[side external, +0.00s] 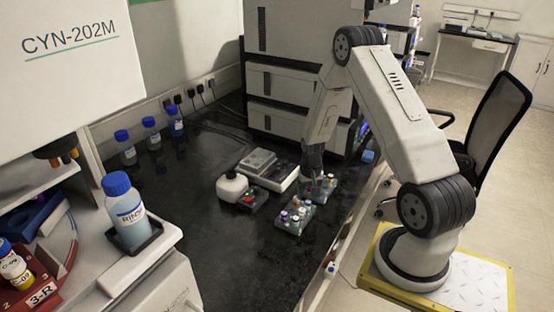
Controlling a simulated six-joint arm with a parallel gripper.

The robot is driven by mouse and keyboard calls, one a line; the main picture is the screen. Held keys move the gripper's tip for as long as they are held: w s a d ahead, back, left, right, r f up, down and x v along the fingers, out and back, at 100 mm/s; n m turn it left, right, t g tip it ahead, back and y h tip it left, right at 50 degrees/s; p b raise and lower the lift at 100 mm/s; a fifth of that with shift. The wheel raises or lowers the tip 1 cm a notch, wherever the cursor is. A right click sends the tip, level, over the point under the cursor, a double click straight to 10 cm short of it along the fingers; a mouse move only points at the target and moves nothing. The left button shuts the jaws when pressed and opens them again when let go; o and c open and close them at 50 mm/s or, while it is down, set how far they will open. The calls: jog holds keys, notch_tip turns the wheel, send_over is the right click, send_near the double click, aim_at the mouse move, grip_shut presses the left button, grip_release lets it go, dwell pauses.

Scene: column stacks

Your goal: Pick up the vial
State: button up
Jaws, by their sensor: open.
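My gripper (313,174) points down over the dark bench, at the rear rack of small vials. It is open; its fingertips are small and dark here, and I cannot tell whether a vial stands between them. Several small vials (297,214) with pale, purple and blue caps stand in a grey rack (293,230) just in front of the gripper. More vials (329,180) stand in the rear rack, partly hidden by the gripper. I cannot tell which single vial the task means.
Blue-capped bottles (151,135) line the back wall.

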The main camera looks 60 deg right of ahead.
aim_at(308, 201)
jog(key=shift+f, duration=1.85)
grip_shut()
